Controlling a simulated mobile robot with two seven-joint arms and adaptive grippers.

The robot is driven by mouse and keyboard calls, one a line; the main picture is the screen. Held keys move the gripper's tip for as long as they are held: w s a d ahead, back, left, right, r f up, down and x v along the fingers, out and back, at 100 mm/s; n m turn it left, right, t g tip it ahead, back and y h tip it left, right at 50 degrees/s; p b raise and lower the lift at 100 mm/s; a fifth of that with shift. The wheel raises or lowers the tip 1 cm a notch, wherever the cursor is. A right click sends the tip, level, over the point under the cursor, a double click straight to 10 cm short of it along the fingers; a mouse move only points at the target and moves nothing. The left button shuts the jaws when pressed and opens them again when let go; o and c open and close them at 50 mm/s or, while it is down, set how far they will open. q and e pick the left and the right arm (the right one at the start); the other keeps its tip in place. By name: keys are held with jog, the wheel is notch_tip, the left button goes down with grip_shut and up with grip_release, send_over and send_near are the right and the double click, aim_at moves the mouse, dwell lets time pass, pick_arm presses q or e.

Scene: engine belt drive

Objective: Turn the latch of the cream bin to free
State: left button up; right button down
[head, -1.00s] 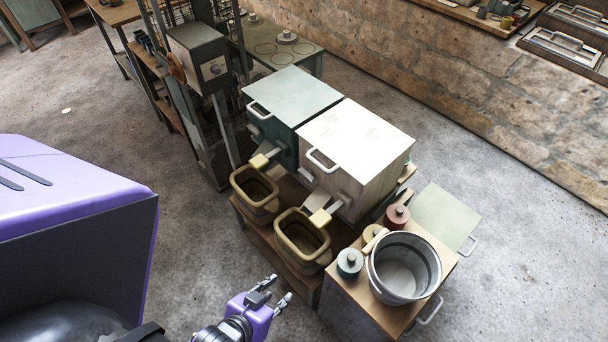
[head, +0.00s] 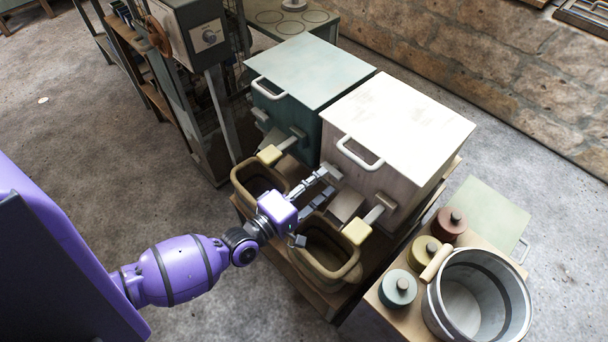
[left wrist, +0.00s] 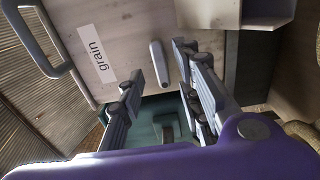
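The cream bin (head: 385,165) stands on a low wooden stand, with a white handle on its front. In the left wrist view its front carries a "grain" label (left wrist: 98,54). A short grey bar latch (left wrist: 159,63) sits beside the label on the same face. My left gripper (head: 327,181) is open in front of the cream bin. In the left wrist view its fingers lie either side of the latch; I cannot tell whether they touch it. In the head view the latch is hidden or too small to make out. My right gripper is out of view.
The dark green bin (head: 310,70) stands close on the left. Brown tubs (head: 330,250) sit below the bins' spouts, under my left arm. A chute with a yellow-ended lever (head: 357,232) juts out just right of my fingers. A grey pot (head: 480,300) stands at right.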

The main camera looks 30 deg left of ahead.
aim_at(332, 171)
pick_arm(q)
jog(key=x, duration=0.3)
jog(key=shift+w+d, duration=0.15)
jog(key=shift+w, duration=0.1)
grip_shut()
